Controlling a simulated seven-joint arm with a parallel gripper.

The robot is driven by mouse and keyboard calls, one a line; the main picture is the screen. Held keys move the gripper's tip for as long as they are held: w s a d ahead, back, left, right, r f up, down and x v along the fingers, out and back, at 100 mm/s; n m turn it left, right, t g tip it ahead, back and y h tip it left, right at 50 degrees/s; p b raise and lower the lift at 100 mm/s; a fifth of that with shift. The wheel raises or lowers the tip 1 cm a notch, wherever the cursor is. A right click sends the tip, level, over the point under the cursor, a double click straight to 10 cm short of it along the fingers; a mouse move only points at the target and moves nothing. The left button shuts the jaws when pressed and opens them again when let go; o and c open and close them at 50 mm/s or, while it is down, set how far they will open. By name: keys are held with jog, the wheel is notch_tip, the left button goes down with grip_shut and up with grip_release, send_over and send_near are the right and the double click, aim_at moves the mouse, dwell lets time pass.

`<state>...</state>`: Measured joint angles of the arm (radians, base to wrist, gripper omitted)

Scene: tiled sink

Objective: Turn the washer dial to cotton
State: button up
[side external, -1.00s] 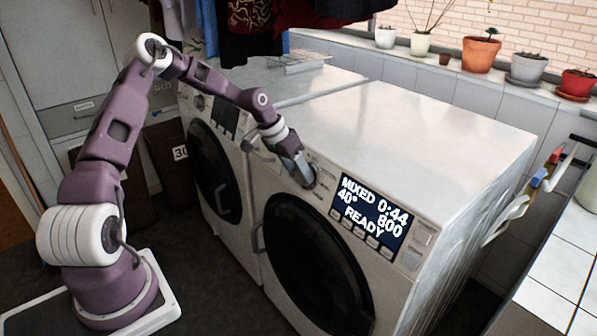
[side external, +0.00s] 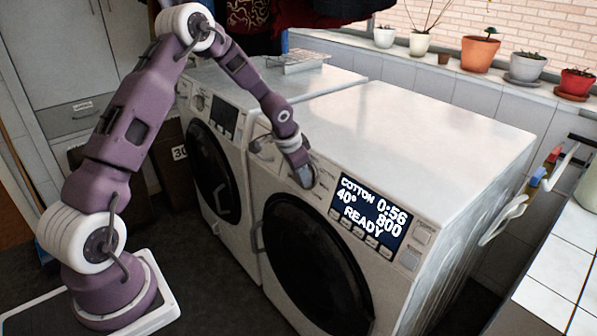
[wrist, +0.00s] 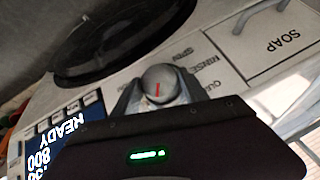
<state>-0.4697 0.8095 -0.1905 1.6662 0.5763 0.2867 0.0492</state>
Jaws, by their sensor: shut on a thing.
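The washer (side external: 400,130) is the nearer of two white front-loaders. Its display (side external: 370,213) reads COTTON, 40°, 0:56, 800, READY. My gripper (side external: 304,180) is at the left of the display on the front panel, with its fingers on the dial and mostly hiding it in the side external view. In the wrist view the dial (wrist: 160,82) is a round grey knob with a red-orange mark, held between the two fingers of my gripper (wrist: 160,92). Labels such as RINSE and SPIN show beside it. The cotton label itself is not readable there.
A second white machine (side external: 228,100) stands to the left, with a wire rack (side external: 297,60) on top. A soap drawer (wrist: 277,45) is beside the dial. Potted plants line the sill behind, and a tiled counter (side external: 565,265) is at the right.

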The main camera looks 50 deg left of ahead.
jog(key=shift+d+m+y, duration=0.2)
jog(key=shift+m+y, duration=0.6)
jog(key=shift+y, duration=0.4)
jog(key=o, duration=1.4)
jog(key=shift+c, duration=0.2)
